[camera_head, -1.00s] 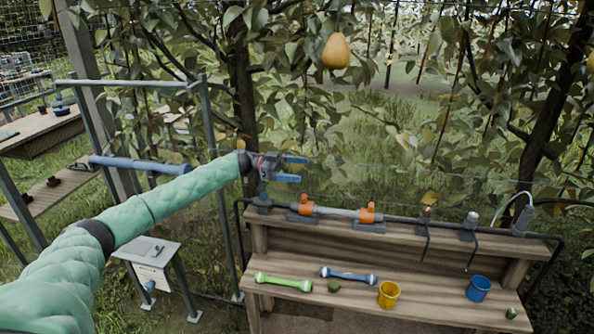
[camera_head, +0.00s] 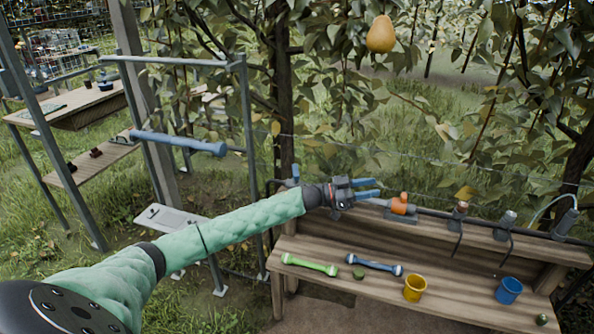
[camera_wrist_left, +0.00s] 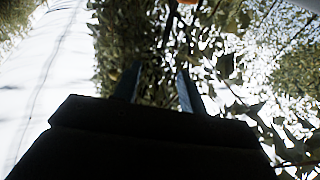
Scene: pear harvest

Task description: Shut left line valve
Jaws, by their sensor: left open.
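My left gripper (camera_head: 370,188) is open, with blue fingers apart and nothing between them. It is in front of the pipe line on the bench's upper shelf and hides the line's left orange valve. The right orange valve (camera_head: 400,205) shows just right of the fingertips, on a grey base. In the left wrist view the two fingers (camera_wrist_left: 158,88) point away, spread apart. A small orange patch (camera_wrist_left: 187,2) is cut off at the top edge there; I cannot tell which valve it is. My right gripper is not in view.
The wooden bench (camera_head: 450,303) holds a green bar (camera_head: 310,265), a blue bar (camera_head: 373,264), a yellow cup (camera_head: 414,289) and a blue cup (camera_head: 509,291). A pear (camera_head: 381,34) hangs above. A metal frame (camera_head: 246,150) stands left.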

